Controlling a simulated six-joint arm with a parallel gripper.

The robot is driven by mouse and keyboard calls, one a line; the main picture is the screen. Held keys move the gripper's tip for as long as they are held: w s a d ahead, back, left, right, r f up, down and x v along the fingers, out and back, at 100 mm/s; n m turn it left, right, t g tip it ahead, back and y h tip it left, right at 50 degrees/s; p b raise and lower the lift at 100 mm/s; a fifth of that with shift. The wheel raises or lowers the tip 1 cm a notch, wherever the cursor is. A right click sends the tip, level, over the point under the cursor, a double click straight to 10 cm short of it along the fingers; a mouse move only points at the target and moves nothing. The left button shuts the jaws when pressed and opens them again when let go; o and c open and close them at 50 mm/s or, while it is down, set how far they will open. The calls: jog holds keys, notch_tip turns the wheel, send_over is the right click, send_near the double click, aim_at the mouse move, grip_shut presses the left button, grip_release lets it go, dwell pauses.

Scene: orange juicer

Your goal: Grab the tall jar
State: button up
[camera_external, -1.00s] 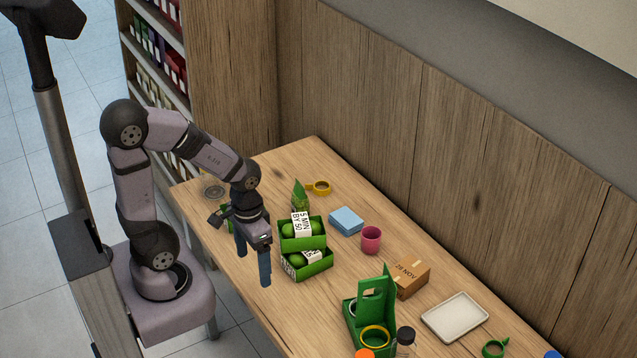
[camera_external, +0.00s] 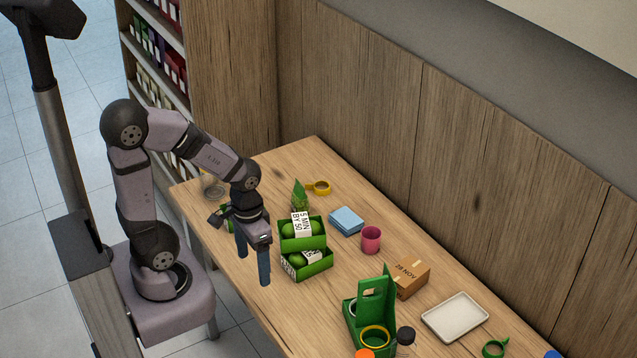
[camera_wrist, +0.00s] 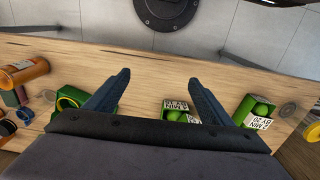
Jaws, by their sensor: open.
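My gripper (camera_external: 253,262) is open and empty, fingers pointing down by the table's near edge, left of the stacked green boxes. In the wrist view its fingers (camera_wrist: 160,78) are spread wide with nothing between them. I cannot tell for sure which thing is the tall jar. A clear round glass container (camera_external: 212,187) stands at the far left corner of the table, behind my arm. A black-lidded jar (camera_external: 405,338) and an orange lid (camera_external: 365,353) show at the bottom edge, partly cut off. An orange jar (camera_wrist: 24,72) shows at the left of the wrist view.
Stacked green boxes (camera_external: 305,262) with labels stand right of my gripper. A green holder (camera_external: 375,305), cardboard box (camera_external: 411,276), pink cup (camera_external: 371,240), blue box (camera_external: 346,221), yellow tape (camera_external: 319,187) and white tray (camera_external: 455,317) are around. A wooden wall (camera_external: 400,120) borders the table.

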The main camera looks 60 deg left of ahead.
jog(key=shift+r, duration=0.1)
notch_tip(320, 180, up, 5)
jog(key=w+a+f+n+t+y+b, duration=0.1)
jog(key=w+a+n+t+y, duration=0.15)
jog(key=w+a, duration=0.6)
jog(key=w+a+f+n+t+y+b, duration=0.1)
jog(key=w+a+t+b, duration=0.15)
jog(key=a, duration=1.05)
jog(key=w+a+f+n+t+y+b, duration=0.1)
jog(key=w+a+t+y, duration=0.15)
jog(key=w+a, duration=0.55)
notch_tip(320, 180, up, 2)
jog(key=n+t+y+b, duration=0.1)
jog(key=t+y+b, duration=0.2)
jog(key=t, duration=0.5)
send_over(203, 172)
jog(key=f, duration=1.2)
jog(key=shift+s+d+f, duration=0.15)
jog(key=shift+d, duration=0.05)
jog(key=shift+d+p+x, duration=0.15)
jog(key=shift+p+x, duration=0.6)
jog(key=shift+x, duration=1.1)
jog(key=shift+d+p+x, duration=0.15)
jog(key=shift+p+x, duration=0.6)
jog(key=shift+x, duration=1.1)
